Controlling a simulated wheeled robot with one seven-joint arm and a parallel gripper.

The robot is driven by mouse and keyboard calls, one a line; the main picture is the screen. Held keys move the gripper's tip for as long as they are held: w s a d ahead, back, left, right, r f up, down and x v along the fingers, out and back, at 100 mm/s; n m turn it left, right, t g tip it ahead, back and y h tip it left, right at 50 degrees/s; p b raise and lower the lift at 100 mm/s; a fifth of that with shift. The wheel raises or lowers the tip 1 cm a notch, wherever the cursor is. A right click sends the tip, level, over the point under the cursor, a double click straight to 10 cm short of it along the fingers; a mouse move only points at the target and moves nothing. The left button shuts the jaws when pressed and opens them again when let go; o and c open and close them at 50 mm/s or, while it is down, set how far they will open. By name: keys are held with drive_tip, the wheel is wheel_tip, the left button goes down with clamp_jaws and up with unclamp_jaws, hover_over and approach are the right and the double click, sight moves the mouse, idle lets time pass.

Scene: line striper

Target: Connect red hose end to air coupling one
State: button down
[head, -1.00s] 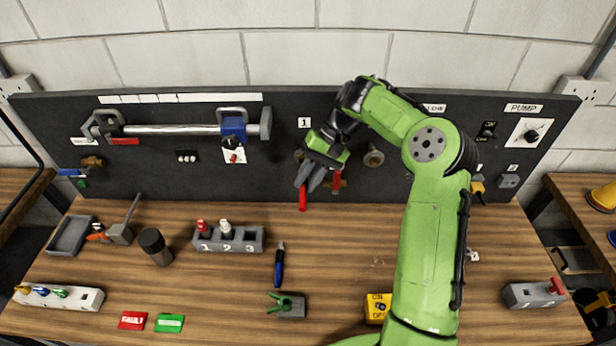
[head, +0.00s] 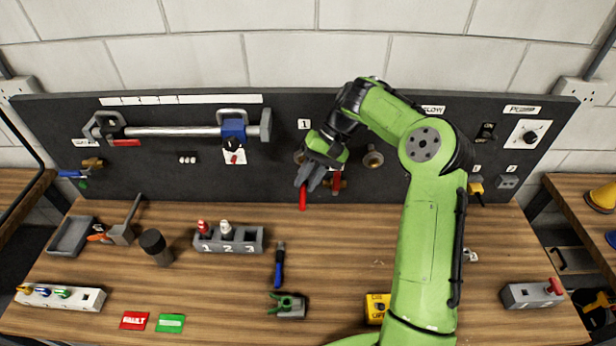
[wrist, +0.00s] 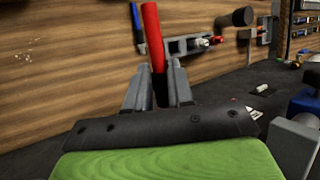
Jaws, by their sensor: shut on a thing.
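My gripper (head: 311,180) is in front of the dark back panel, just below the number 1 label (head: 304,124). It is shut on the red hose end (head: 303,199), which points down from the fingers in the head view. The wrist view shows the red hose end (wrist: 153,36) between the two grey fingers (wrist: 158,88). Air coupling one, below the number 1 label, is mostly hidden behind my gripper; a small brassy part (head: 298,156) shows beside it. Whether the hose end touches the coupling cannot be told.
A second brass fitting (head: 373,159) and a red-handled valve (head: 337,183) are on the panel close to my gripper. A numbered grey block (head: 246,240), a blue-handled tool (head: 279,266) and a yellow switch box (head: 376,308) are on the bench. The wood below the gripper is clear.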

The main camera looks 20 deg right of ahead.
drive_tip(key=shift+w+d+p, duration=0.25)
drive_tip(key=shift+w+p, duration=0.45)
drive_tip(key=shift+p, duration=0.45)
idle(0.8)
drive_tip(key=shift+w+d+p, duration=0.1)
drive_tip(key=shift+w+p, duration=0.25)
drive_tip(key=shift+w+d+p, duration=0.1)
drive_tip(key=shift+w+p, duration=0.2)
drive_tip(key=shift+p, duration=0.05)
drive_tip(key=c, duration=0.6)
unclamp_jaws()
drive_tip(key=shift+w, duration=0.1)
drive_tip(key=v, duration=0.7)
idle(0.5)
